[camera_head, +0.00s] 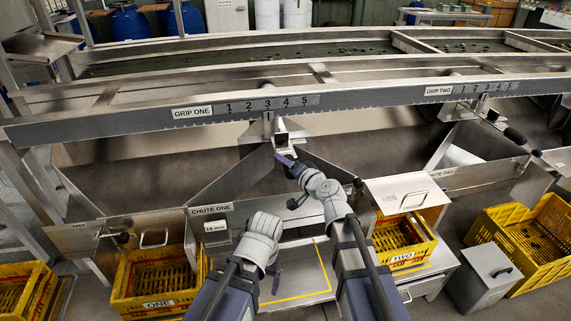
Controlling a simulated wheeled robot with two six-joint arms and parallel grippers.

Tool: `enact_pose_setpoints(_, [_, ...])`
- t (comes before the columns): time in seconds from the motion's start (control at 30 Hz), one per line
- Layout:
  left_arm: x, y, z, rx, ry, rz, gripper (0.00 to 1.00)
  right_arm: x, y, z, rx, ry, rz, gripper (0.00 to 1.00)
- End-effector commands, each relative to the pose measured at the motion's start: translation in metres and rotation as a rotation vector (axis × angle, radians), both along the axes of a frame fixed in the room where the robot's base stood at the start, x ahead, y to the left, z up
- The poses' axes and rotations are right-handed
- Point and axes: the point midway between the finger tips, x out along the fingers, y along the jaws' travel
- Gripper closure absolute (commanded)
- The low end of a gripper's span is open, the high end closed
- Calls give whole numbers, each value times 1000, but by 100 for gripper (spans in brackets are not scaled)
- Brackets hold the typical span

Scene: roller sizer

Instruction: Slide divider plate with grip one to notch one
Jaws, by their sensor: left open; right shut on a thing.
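The divider plate's grip one (282,139) is a small pale block with a dark top. It hangs on a bracket (268,124) below the rail, roughly under number 3 of the scale. My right gripper (284,160) reaches up to it and is shut on it; the fingers partly hide the contact. The GRIP ONE label (192,111) is left of the notch scale (268,103), numbered 1 to 5, with 1 at the left end. My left gripper (275,282) is open and low, over the shelf, apart from the plate.
Sloping metal chutes lie below the rail, with the CHUTE ONE label (211,209) at left. Yellow crates ONE (158,304) and TWO (432,246) stand below. A second grip (492,116) hangs at right under GRIP TWO. A grey lidded box (482,280) stands at lower right.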

Motion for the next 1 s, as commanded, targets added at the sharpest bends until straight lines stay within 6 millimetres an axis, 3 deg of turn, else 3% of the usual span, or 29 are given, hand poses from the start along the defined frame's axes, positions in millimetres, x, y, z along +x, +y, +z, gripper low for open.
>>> enact_pose_setpoints(0.03, [0, 0, 0, 0, 0, 0, 12, 0, 0, 0, 0, 0, 0, 60])
enact_pose_setpoints(0.4, [0, 0, 0, 0, 0, 0, 12, 0, 0, 0, -1, 0, 0, 100])
enact_pose_setpoints(0.87, [0, 0, 0, 0, 0, 0, 12, 0, 0, 0, -2, 0, 0, 100])
enact_pose_setpoints(1.0, [0, 0, 0, 0, 0, 0, 12, -3, 14, -1, -2, 1, 2, 100])
